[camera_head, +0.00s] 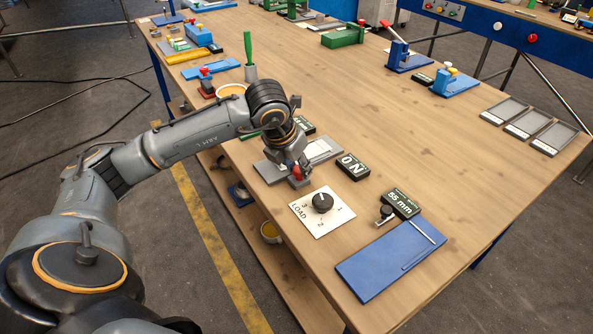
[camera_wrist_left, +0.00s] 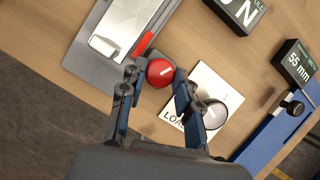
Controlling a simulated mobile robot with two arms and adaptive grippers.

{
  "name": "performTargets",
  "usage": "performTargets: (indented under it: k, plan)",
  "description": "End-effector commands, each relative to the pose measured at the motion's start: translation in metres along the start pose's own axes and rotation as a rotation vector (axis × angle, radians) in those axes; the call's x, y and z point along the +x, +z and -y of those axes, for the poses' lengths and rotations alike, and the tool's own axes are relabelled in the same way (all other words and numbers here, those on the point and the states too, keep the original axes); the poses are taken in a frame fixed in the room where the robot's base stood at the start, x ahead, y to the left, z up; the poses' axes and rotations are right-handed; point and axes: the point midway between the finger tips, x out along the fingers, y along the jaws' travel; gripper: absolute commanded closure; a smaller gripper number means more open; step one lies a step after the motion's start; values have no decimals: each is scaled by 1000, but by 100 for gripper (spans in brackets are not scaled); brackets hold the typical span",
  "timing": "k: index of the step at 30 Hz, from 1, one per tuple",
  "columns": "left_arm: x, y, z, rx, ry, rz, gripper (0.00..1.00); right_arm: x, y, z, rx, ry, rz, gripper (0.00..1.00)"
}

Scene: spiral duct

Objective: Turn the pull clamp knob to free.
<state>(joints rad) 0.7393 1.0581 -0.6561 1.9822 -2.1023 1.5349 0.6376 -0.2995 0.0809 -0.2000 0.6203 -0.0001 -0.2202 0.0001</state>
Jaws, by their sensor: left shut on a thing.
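My left gripper (camera_head: 300,176) reaches down over the near-left part of the bench. It is shut on a round red knob (camera_wrist_left: 160,72) with a small pale mark on top; the knob sits between the two fingertips. In the head view the gripper mostly hides the red knob (camera_head: 290,167). The knob stands at the end of a grey base (camera_wrist_left: 93,32) carrying a silver plate (camera_wrist_left: 126,22) with a red bar. The base also shows in the head view (camera_head: 268,173). A black display (camera_head: 352,166) beside it reads ON. My right gripper is not in view.
A white LOAD dial plate (camera_head: 335,215) with a black knob (camera_head: 322,203) lies close to the gripper. A blue fixture (camera_head: 390,262) with a 55 mm display (camera_head: 401,204) is further right. Grey trays (camera_head: 527,120) stand at the right edge. The middle of the bench is clear.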

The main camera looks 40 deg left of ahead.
Motion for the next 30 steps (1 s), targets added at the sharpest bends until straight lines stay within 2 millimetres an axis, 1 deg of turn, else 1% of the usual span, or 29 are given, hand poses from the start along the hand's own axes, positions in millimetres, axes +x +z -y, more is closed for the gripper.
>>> performTargets:
  k: [1,3,9,15,21,30]
  plan:
    - [2,0,2,-39,15,3,99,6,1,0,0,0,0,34]
    - [2,0,2,-96,39,4,99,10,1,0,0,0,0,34]
    - [1,1,3,-237,97,3,99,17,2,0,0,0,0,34]
    - [1,1,3,-338,138,1,99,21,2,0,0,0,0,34]
    - [0,1,3,-394,162,1,99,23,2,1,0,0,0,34]
    - [0,1,3,-415,171,0,99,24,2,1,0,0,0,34]
